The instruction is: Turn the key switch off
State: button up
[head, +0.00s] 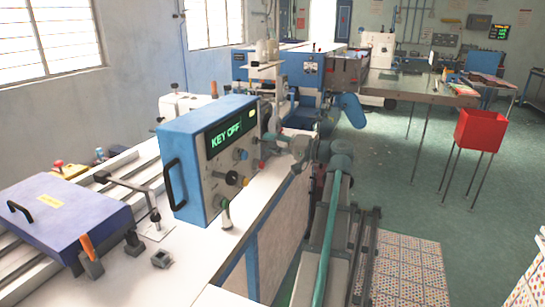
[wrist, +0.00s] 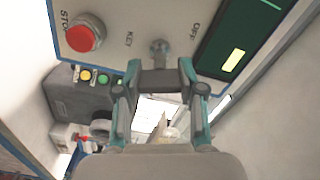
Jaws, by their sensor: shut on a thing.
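The key switch (wrist: 158,47) is a small metal barrel on the grey panel, between the printed words KEY and OFF in the wrist view. My gripper (wrist: 161,78) is at the panel, its two teal-and-grey fingers closed on the dark key (wrist: 161,80) just below the barrel. In the head view my gripper (head: 272,137) reaches the right side of the blue control box (head: 180,165) and hides the key. The box's display (head: 224,139) reads KEY OFF in green; part of it also shows in the wrist view (wrist: 238,45).
A red stop button (wrist: 82,35) sits left of the key switch in the wrist view. Black and white-tipped knobs (head: 231,177) project lower on the panel. A purple-blue case (head: 65,215) lies on the white bench at left.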

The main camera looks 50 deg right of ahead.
jog(key=n+b, duration=0.1)
jog(key=b, duration=0.1)
jog(key=n+b, duration=0.2)
jog(key=shift+f, duration=0.25)
jog(key=shift+r+n+b, duration=0.2)
jog(key=shift+n+b, duration=0.65)
jog(key=shift+n, duration=0.05)
jog(key=o, duration=1.2)
jog(key=shift+r, duration=0.1)
jog(key=shift+c, duration=0.2)
jog(key=shift+s, duration=0.1)
jog(key=v, duration=1.2)
jog(key=shift+a, duration=0.1)
